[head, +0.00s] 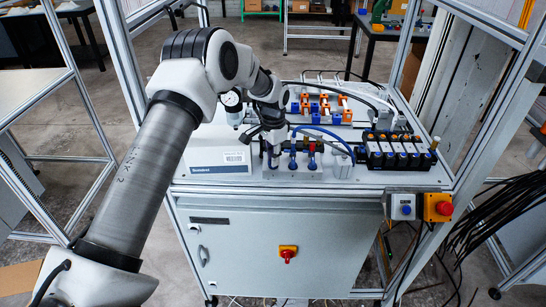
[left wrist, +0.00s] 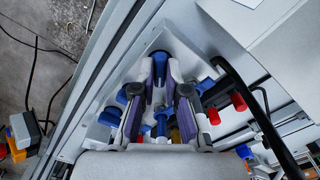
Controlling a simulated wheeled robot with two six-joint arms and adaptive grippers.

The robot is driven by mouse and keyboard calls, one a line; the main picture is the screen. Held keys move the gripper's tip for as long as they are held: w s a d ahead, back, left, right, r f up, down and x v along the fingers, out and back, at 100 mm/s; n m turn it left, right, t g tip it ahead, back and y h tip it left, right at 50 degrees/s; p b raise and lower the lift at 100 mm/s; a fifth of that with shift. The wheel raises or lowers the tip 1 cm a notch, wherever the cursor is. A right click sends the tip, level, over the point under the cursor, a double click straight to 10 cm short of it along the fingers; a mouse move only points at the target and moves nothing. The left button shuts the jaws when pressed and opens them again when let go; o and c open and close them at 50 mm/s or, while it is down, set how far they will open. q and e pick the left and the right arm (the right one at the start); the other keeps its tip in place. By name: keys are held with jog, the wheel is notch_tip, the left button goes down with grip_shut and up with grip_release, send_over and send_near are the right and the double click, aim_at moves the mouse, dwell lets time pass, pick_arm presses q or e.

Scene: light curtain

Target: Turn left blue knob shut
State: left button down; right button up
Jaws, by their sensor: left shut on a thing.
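The left blue knob (left wrist: 160,66) shows in the left wrist view between the fingertips of my left gripper (left wrist: 167,78). The gripper is shut on it. In the head view my left gripper (head: 270,150) reaches down over the left end of the short row of knobs on the cabinet top. It hides most of the left knob there. Other blue knobs with red parts (head: 311,162) stand to its right, apart from the gripper. The knob's exact turn angle cannot be told. My right gripper is not in view.
A white box (head: 218,160) stands just left of the gripper. Orange and blue valves (head: 324,106) stand behind, with hoses around. Black modules (head: 398,155) are at the right. A blue button box (head: 402,207) and red emergency stop (head: 438,207) hang at the front right.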

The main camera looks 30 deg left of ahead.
pick_arm(q)
jog(key=m, duration=0.5)
jog(key=shift+m, duration=0.4)
dwell(0.3)
jog(key=c, duration=1.2)
grip_release()
jog(key=shift+w+d+f, duration=0.1)
